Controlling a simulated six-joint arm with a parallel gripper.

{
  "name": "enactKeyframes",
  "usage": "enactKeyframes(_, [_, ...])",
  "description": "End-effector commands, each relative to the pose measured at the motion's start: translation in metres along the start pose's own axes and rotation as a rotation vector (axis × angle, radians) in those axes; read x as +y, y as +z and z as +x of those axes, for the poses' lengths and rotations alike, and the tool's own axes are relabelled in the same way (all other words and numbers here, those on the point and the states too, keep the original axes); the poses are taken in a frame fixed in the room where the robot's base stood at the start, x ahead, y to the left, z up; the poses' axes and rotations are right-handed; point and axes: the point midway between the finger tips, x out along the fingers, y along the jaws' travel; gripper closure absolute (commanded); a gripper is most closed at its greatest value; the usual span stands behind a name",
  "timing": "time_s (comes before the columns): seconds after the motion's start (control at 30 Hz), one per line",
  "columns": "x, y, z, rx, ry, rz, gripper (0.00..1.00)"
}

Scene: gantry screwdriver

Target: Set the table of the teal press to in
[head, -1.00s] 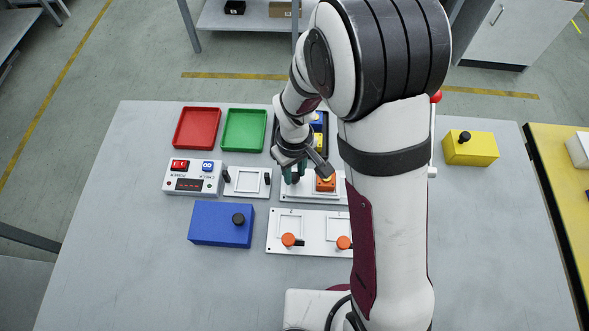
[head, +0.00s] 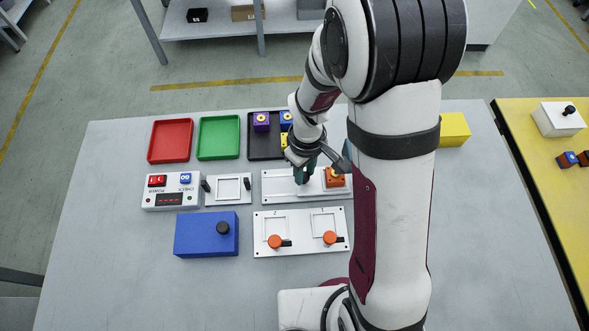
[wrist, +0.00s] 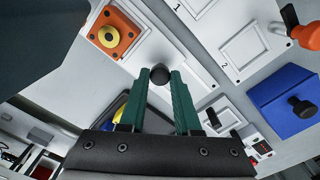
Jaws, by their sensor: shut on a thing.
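The teal press shows as a sliver (head: 347,150) beside my arm in the head view, mostly hidden. A dark teal body, likely the press, fills the upper left of the wrist view (wrist: 40,35). Its white base plate (head: 278,188) lies on the bench. A sliding table on it carries an orange block (head: 334,178) with a yellow ring; the block also shows in the wrist view (wrist: 117,33). My gripper (head: 305,172) is low over the plate, left of the block. Its green fingers are shut on a black knob (wrist: 160,75).
A white plate with two orange knobs (head: 300,247) lies in front. A blue box (head: 207,236), a white panel with a red display (head: 170,199) and a small framed plate (head: 228,192) are left. Red (head: 170,141) and green (head: 218,137) trays stand behind.

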Motion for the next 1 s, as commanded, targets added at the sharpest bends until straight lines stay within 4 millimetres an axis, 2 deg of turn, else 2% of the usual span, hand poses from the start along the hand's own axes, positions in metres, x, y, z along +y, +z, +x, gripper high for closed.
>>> enactKeyframes(0.13, [0.0,-0.001,0.0,0.003,0.002,-0.002,1.0])
enactKeyframes(0.17, [0.0,-0.001,0.0,0.003,0.002,-0.002,0.67])
enactKeyframes(0.3, [0.0,-0.001,0.0,0.002,0.002,-0.002,0.42])
enactKeyframes(0.33, [0.0,-0.001,0.0,0.002,0.001,-0.001,0.38])
enactKeyframes(0.6, [0.0,-0.001,-0.001,0.001,0.001,0.0,0.38])
enactKeyframes(0.7, [0.0,-0.002,-0.009,0.004,0.002,0.0,0.38])
enactKeyframes(0.77, [0.0,-0.002,-0.021,0.006,0.003,0.001,0.38])
enactKeyframes(1.0, [0.001,-0.002,-0.099,0.009,0.005,-0.001,0.38])
